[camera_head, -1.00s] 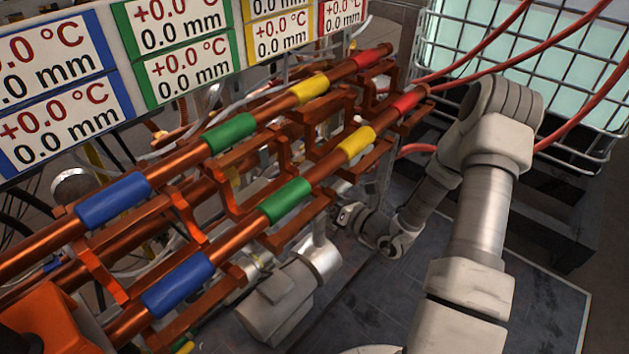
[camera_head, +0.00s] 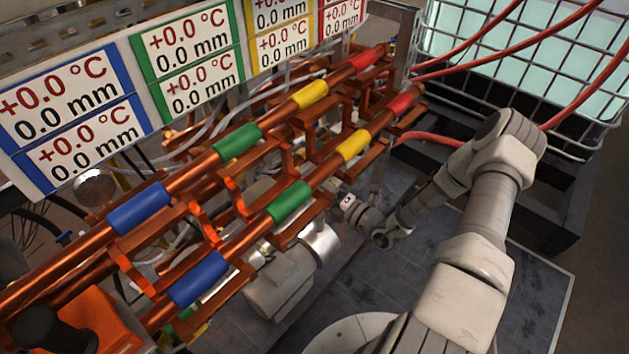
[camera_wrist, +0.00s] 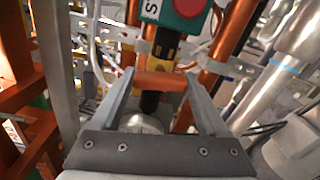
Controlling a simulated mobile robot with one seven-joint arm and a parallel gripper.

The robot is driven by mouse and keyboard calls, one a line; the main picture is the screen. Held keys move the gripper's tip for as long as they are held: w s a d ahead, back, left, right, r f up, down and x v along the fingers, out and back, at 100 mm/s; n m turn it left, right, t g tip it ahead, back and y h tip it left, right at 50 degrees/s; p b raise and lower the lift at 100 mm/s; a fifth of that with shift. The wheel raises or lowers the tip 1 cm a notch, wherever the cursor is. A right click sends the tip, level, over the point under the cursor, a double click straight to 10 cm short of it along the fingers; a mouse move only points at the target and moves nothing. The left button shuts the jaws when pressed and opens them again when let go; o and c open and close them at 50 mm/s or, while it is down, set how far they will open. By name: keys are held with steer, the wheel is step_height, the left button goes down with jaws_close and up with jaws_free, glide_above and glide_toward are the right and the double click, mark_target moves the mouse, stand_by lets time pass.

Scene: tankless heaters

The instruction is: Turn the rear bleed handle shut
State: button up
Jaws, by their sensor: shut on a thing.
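In the wrist view an orange bar-shaped handle (camera_wrist: 160,82) lies across the space between the fingers of my gripper (camera_wrist: 159,77). The gripper is shut on this handle, with a finger at each end. A dark stem (camera_wrist: 150,103) shows just below the handle. Nothing in view marks it as the rear one. In the head view my wrist reaches left to the copper pipework (camera_head: 330,170). The fingers and the handle are hidden there behind the pipes.
A green box with a red button (camera_wrist: 185,12) sits just beyond the handle. Orange brackets (camera_wrist: 30,75) stand close on the left, and silver pipes (camera_wrist: 290,50) on the right. In the head view a caged tank (camera_head: 520,50) and red hoses (camera_head: 580,60) stand behind my arm.

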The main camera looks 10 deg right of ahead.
steer(key=shift+m+p, duration=0.3)
steer(key=shift+m, duration=0.3)
steer(key=shift+s, duration=0.1)
steer(key=o, duration=1.2)
steer(key=shift+o, duration=0.2)
steer(key=shift+d, duration=0.1)
steer(key=v, duration=1.7)
steer(key=shift+p, duration=0.45)
steer(key=shift+s, duration=0.1)
